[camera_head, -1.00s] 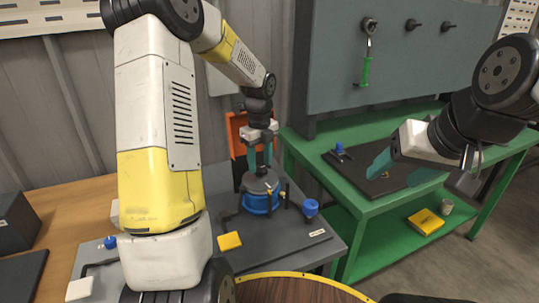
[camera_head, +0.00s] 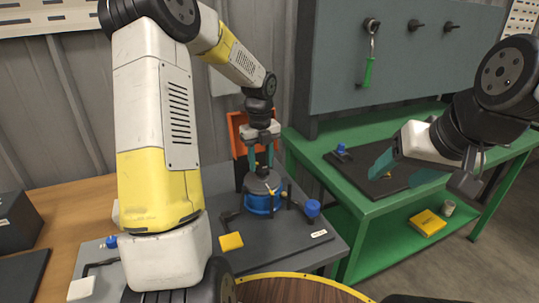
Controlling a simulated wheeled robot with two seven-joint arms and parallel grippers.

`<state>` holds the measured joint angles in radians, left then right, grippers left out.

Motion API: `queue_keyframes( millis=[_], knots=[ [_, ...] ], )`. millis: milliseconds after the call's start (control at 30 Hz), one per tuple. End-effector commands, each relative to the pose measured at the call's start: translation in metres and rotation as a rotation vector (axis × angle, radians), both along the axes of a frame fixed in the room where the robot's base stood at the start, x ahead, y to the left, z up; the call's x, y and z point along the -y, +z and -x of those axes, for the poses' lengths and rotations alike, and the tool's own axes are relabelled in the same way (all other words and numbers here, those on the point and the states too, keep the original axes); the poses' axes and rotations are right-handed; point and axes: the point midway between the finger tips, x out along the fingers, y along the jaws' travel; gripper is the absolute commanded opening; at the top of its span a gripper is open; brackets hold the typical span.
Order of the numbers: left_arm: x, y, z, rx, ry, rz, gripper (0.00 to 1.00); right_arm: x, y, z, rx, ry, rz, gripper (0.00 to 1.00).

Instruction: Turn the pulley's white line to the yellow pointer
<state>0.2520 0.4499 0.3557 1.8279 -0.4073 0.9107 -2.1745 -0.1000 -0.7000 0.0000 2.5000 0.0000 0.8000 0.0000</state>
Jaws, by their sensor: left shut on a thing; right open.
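The pulley (camera_head: 259,187) is a grey disc over a blue round body (camera_head: 262,204) on a dark grey stand plate (camera_head: 285,246). A small yellow pointer (camera_head: 273,191) shows at its near right edge. The white line cannot be made out at this size. My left gripper (camera_head: 261,168) points down from above, its teal fingers shut on the middle of the pulley; the fingers hide the exact contact. My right gripper (camera_head: 402,172) is open and empty, over the green bench at the right, well apart from the pulley.
A blue knob (camera_head: 312,208) stands right of the pulley and a yellow block (camera_head: 231,241) lies at its front left. An orange bin (camera_head: 237,122) is behind. The green bench (camera_head: 365,207) carries a dark mat. My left arm hides much of the table's left side.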

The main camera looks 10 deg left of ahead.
Motion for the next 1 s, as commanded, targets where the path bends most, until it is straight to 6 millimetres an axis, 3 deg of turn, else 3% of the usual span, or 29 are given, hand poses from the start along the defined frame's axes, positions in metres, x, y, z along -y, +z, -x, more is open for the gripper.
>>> queue_keyframes(
  millis=[33,100,133,467,1000],
  knots=[
    [0.008,-0.015,0.012,-0.045,-0.018,0.009,0.47,0.0,0.0,0.0,0.0,0.0,0.0,0.63],
    [0.008,-0.015,0.012,-0.045,-0.018,0.009,0.6,0.0,0.0,0.0,0.0,0.0,0.0,0.63],
    [0.008,-0.015,0.012,-0.045,-0.018,0.009,0.62,0.0,0.0,0.0,0.0,0.0,0.0,0.63],
    [0.009,-0.012,0.012,-0.042,-0.019,0.011,0.62,0.0,0.0,0.0,0.0,0.0,0.0,0.63],
    [0.006,0.043,0.009,-0.031,-0.011,0.007,0.62,0.0,0.0,0.0,0.0,0.0,0.0,0.63]
  ],
)
